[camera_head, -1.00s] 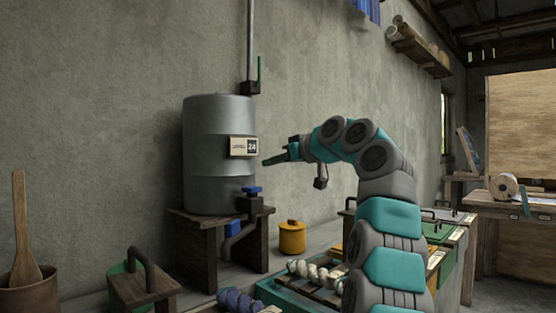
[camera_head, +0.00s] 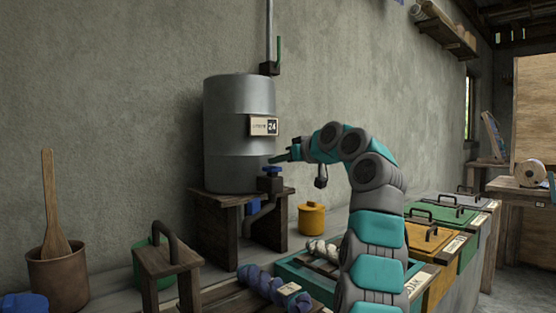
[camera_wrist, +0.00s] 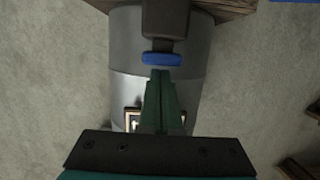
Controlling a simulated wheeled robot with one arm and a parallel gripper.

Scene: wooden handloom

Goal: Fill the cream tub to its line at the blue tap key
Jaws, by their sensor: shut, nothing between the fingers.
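The blue tap key (camera_head: 272,169) sits on the tap at the lower right front of a grey metal drum (camera_head: 232,140). It also shows in the wrist view (camera_wrist: 161,59). My gripper (camera_head: 272,159) is shut and empty, its tips pointing left just above the key. In the wrist view the shut fingertips (camera_wrist: 160,73) end right by the key; I cannot tell whether they touch it. I see no cream tub in either view. The space below the tap is partly hidden by the stand.
The drum stands on a wooden stand (camera_head: 215,235). A second blue piece (camera_head: 253,207) is below the tap. A mustard lidded pot (camera_head: 312,218) stands to the right. A wooden stool-like piece (camera_head: 165,262) and a brown pot (camera_head: 58,280) are at the left. Lidded bins (camera_head: 430,238) line the right.

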